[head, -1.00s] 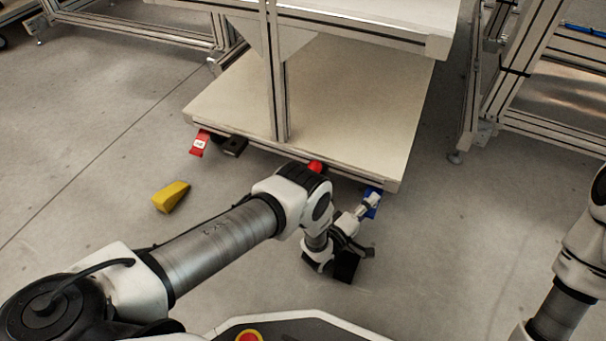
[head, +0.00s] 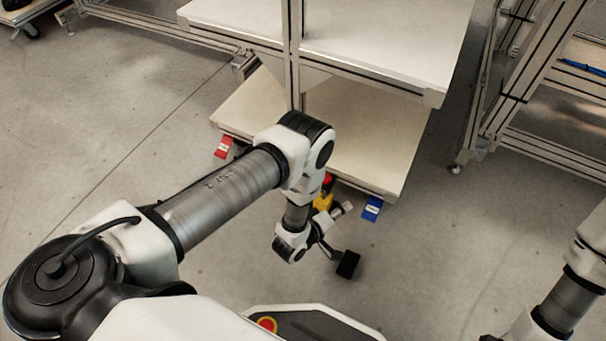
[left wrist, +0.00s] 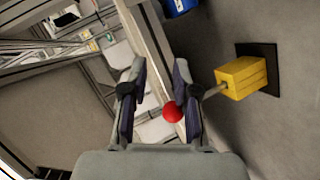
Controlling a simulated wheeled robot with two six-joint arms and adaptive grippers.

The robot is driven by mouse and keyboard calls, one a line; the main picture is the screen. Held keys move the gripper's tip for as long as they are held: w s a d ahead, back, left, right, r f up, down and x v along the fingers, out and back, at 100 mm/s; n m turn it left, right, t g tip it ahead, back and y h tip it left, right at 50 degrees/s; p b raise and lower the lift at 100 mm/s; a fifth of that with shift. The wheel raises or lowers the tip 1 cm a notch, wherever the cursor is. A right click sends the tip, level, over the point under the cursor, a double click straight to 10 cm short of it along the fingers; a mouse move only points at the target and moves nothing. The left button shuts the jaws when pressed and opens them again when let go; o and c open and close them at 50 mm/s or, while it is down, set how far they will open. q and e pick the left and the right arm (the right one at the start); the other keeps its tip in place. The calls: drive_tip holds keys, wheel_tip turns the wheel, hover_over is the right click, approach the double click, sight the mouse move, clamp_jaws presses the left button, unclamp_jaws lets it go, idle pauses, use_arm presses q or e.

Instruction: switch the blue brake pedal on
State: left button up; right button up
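The blue brake pedal (head: 372,208) sticks out from under the front edge of the low shelf, with a small white label I cannot read. In the left wrist view, part of a blue thing, likely this pedal (left wrist: 180,5), shows at the top edge. My left gripper (head: 345,236) is open and empty, to the left of and nearer than the pedal, apart from it. Its two spread fingers (left wrist: 158,75) show in the left wrist view with nothing held. Whether the pedal is pressed cannot be told. My right arm shows at the right edge; its gripper is out of view.
A yellow box with a red-knobbed lever (left wrist: 240,78) stands on a black plate close to the left fingers. A red pedal (head: 223,147) sits at the shelf's left. The low shelf (head: 375,140) and a frame (head: 500,110) bound the back. Floor right of the pedal is clear.

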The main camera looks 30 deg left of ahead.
use_arm(q)
drive_tip(key=s+a+r+m+g+y+p, duration=0.1)
drive_tip(key=s+a+r+m+g+p, duration=0.1)
drive_tip(key=r+p, duration=0.6)
drive_tip(key=s+a+r+m+g+y+p, duration=0.2)
drive_tip(key=s+a+r+g+p, duration=0.1)
drive_tip(key=s+a+r+p, duration=0.2)
wheel_tip(320, 180, up, 4)
drive_tip(key=s+p, duration=0.2)
drive_tip(key=p, duration=0.1)
drive_tip(key=shift+s+a+m+g, duration=0.15)
drive_tip(key=shift+s+m+g, duration=0.05)
drive_tip(key=shift+m+g, duration=0.2)
drive_tip(key=shift+r, duration=0.1)
